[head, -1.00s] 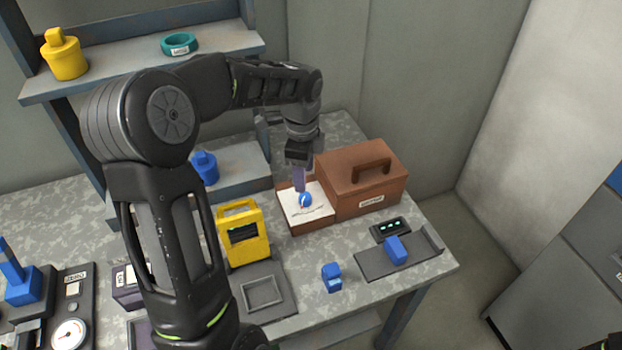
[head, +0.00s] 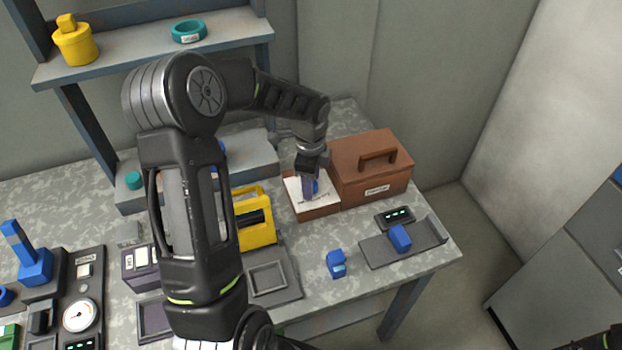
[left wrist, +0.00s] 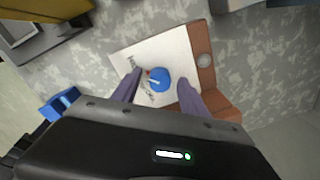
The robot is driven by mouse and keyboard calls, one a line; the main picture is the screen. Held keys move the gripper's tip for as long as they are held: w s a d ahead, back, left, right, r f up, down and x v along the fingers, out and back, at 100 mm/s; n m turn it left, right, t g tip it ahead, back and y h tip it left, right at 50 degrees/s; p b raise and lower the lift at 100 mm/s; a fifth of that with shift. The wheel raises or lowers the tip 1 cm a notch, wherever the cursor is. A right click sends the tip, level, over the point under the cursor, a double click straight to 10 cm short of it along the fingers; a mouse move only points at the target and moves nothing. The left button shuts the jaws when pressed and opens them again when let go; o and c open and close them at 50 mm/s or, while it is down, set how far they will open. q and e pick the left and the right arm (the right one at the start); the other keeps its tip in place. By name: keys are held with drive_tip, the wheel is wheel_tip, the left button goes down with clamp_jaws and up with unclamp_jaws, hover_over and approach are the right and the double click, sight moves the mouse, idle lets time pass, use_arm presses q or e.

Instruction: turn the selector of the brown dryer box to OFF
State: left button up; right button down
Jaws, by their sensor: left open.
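The brown dryer box (head: 369,163) stands at the back right of the table, with a handle on its lid. Its white selector panel (head: 296,184) is on the lower part at its left. The blue selector knob (left wrist: 159,79) shows in the left wrist view on the white panel, with a light pointer mark and a small red mark beside it. My left gripper (head: 309,188) points down over the panel and partly hides the knob in the head view. Its fingers (left wrist: 158,92) are open, one on each side of the knob, apart from it. My right gripper is not clearly in view.
A yellow device (head: 254,217) stands left of the box. A small blue object (head: 336,263) is in front. A grey tray (head: 375,251) holds a blue block (head: 400,238), with a dark display (head: 394,217) behind it. A shelf (head: 140,52) is at the back left.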

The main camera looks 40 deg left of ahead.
use_arm(q)
clamp_jaws()
idle(0.6)
